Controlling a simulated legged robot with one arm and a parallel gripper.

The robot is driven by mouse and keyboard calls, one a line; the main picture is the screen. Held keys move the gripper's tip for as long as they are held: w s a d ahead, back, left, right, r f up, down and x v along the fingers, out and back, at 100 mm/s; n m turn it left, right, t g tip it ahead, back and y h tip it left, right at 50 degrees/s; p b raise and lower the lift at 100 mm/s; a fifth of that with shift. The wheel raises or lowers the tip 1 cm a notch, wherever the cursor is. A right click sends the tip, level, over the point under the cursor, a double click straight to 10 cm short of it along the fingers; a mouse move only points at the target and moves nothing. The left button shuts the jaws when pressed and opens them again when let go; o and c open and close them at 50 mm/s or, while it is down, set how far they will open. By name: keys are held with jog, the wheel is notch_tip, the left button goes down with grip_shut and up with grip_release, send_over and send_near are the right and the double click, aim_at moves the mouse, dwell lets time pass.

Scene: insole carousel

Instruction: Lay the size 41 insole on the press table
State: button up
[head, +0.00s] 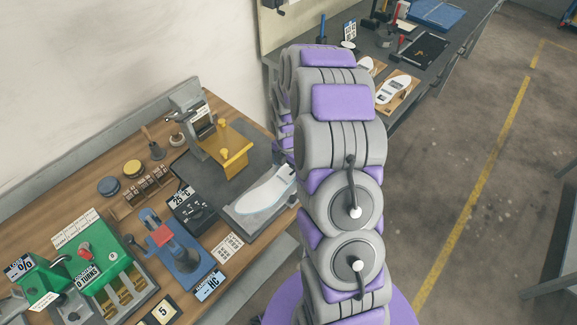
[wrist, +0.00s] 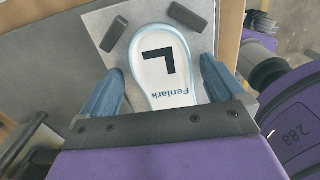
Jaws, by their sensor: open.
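A white insole (head: 262,193) with a pale blue rim lies on a grey metal plate (head: 238,218) at the bench's front edge in the head view. My arm hides its right end. The wrist view shows an insole (wrist: 164,62) marked "L" and "Fenlark", lying on a pale plate (wrist: 97,20) between two dark blocks. It appears to be the same insole. My gripper (wrist: 161,66) is open, one blue finger on each side of the insole's narrow end. I cannot tell whether the fingers touch it. No size number is readable. My gripper is hidden in the head view.
A yellow press fixture (head: 236,152) stands behind the plate. A blue device (head: 180,255) and green machine (head: 95,255) stand to the left. Another bench at the back right holds white insoles on wooden boards (head: 396,90).

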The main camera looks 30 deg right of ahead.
jog(key=shift+d, duration=0.4)
jog(key=shift+d+r, duration=0.2)
jog(key=shift+r, duration=0.3)
notch_tip(320, 180, up, 11)
jog(key=p, duration=0.2)
jog(key=s+a+r+m, duration=0.5)
jog(key=s+a+r, duration=0.1)
jog(key=r, duration=0.1)
jog(key=s+a+r+m, duration=0.2)
jog(key=s+m, duration=0.3)
jog(key=s, duration=0.3)
jog(key=s+a+r+m+g, duration=0.1)
jog(key=s+a+r+m, duration=0.2)
jog(key=s+m, duration=0.3)
jog(key=s+a+r+m, duration=0.3)
jog(key=s+a+m, duration=0.1)
jog(key=s, duration=0.8)
jog(key=shift+s+r+m+g, duration=0.15)
jog(key=shift+m+g, duration=0.15)
jog(key=shift+m, duration=0.6)
jog(key=shift+d+f+b, duration=0.1)
jog(key=shift+f+b, duration=0.4)
